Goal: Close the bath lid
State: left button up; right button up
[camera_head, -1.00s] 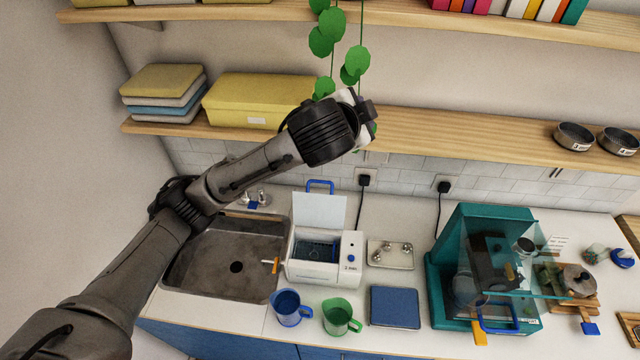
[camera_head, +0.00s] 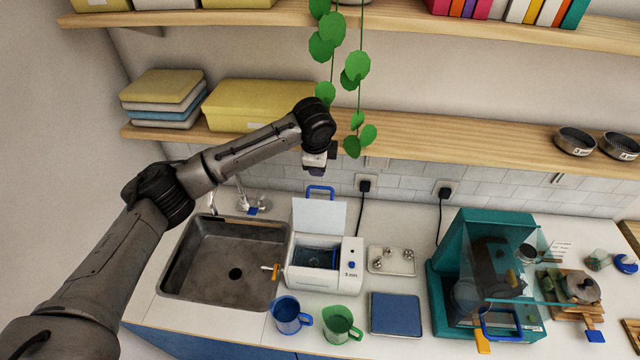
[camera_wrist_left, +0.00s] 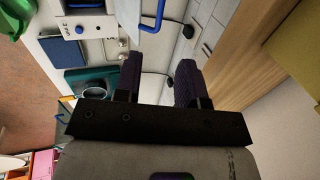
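The bath (camera_head: 314,279) is a white box on the counter, right of the sink, with a dark basin inside and a "3 mm" label and blue knob on its front. Its white lid (camera_head: 318,216) stands raised at the back, with a blue handle (camera_head: 320,191) on its top edge. My left gripper (camera_head: 317,168) hangs above and slightly behind the handle, apart from it. In the left wrist view, the two dark fingers of the left gripper (camera_wrist_left: 159,82) are spread with nothing between them, and the blue handle (camera_wrist_left: 156,20) shows beyond them. My right gripper is not in view.
A sink (camera_head: 228,262) with a faucet lies left of the bath. A blue mug (camera_head: 286,314) and green mug (camera_head: 339,325) stand in front. A metal tray (camera_head: 391,260), blue pad (camera_head: 395,314) and teal machine (camera_head: 470,232) are at right. A wooden shelf (camera_head: 430,133) and hanging plant (camera_head: 356,66) are above.

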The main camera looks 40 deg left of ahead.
aim_at(320, 187)
pick_arm(q)
jog(key=p+x, duration=0.1)
jog(key=x, duration=1.1)
jog(key=shift+f, duration=0.3)
jog(key=shift+c, duration=0.2)
grip_shut()
